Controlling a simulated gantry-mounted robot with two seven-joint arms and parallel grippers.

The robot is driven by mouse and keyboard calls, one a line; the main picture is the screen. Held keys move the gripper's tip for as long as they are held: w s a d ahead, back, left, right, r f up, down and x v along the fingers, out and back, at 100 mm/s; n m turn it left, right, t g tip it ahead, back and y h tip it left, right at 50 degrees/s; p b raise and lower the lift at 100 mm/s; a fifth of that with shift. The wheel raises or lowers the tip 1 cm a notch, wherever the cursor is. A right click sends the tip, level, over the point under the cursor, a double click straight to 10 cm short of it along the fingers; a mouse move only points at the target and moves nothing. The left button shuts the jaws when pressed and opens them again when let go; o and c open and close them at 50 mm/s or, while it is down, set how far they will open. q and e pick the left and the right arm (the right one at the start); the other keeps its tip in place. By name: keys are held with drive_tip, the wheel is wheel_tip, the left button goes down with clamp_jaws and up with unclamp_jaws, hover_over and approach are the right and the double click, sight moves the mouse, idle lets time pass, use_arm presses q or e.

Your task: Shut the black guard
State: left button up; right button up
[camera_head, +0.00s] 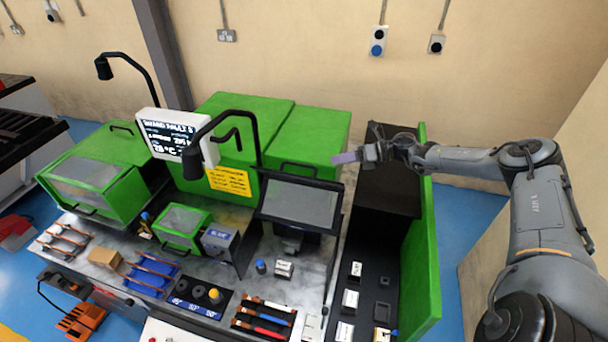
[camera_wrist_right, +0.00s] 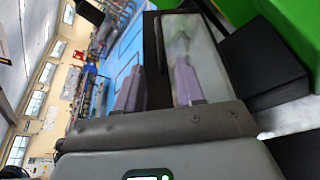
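The black guard (camera_head: 265,205) is a dark-framed panel with a greyish window, on the right part of the green machine. A dark-framed pane, probably the guard (camera_wrist_right: 180,30), shows behind one finger. My left gripper is not in view.
Right of the guard stand a black box (camera_head: 385,185) and a green side panel (camera_head: 421,240). A monitor (camera_head: 172,138) and a bent black lamp (camera_head: 222,128) stand to the left. Tools and trays fill the bench front, including a blue tray (camera_head: 153,275).

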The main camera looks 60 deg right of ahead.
sight(310, 167)
drive_tip(key=p+x, duration=0.2)
drive_tip(key=x, duration=0.6)
drive_tip(key=shift+w+a+f, duration=0.2)
drive_tip(key=shift+w+a, duration=0.05)
drive_tip(key=shift+a, duration=0.1)
drive_tip(key=shift+w+a+f, duration=0.35)
drive_tip(key=shift+w, duration=0.2)
clamp_jaws()
